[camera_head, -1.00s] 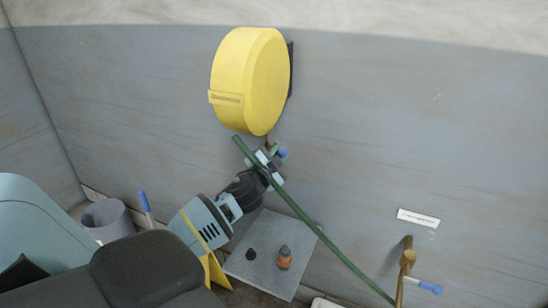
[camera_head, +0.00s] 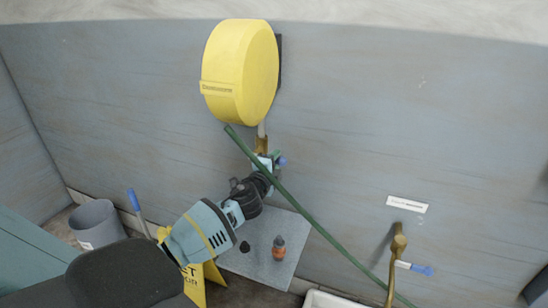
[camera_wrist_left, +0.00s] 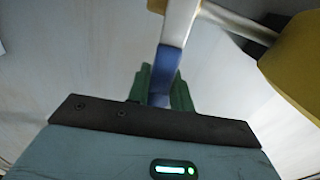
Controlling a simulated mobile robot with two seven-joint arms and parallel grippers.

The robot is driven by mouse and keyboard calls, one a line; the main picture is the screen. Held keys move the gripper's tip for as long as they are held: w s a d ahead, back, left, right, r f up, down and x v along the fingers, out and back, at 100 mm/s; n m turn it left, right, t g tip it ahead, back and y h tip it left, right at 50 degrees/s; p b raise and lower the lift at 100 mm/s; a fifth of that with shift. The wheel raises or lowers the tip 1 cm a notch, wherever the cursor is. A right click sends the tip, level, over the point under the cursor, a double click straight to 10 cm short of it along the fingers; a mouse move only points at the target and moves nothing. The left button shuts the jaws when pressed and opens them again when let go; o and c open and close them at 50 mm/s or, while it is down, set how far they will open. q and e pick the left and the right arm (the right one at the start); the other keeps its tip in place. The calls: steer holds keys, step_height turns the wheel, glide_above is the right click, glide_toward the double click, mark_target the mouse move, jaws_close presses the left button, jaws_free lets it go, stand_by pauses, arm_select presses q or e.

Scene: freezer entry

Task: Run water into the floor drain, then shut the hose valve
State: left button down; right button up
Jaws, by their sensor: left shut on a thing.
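The yellow hose reel (camera_head: 238,72) hangs on the wall, with a brass fitting (camera_head: 262,145) below it. My left gripper (camera_head: 266,164) is at this fitting, shut on a blue-ended lever. In the left wrist view the lever (camera_wrist_left: 163,72), white with a blue end, sits between the green fingertips (camera_wrist_left: 160,92). The green hose (camera_head: 315,220) slants from below the reel down to the right and leaves the view at the bottom. It passes close to my left gripper; I cannot tell whether they touch. The floor drain does not show. My right gripper is not in view.
A second brass tap (camera_head: 397,252) with a blue-tipped lever stands at right under a white label (camera_head: 407,204). A grey plate (camera_head: 258,262) bears an orange-and-black item. A grey bin (camera_head: 97,222) and a yellow floor sign (camera_head: 194,288) are at left. A white basin edge shows at bottom.

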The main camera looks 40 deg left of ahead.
arm_select(q)
steer(key=shift+d+f+m, duration=0.15)
steer(key=shift+f+m, duration=0.15)
steer(key=shift+m, duration=0.2)
steer(key=c, duration=1.2)
jaws_free()
steer(key=shift+w, duration=0.1)
steer(key=shift+c, duration=0.2)
steer(key=v, duration=0.7)
steer(key=shift+s, duration=0.4)
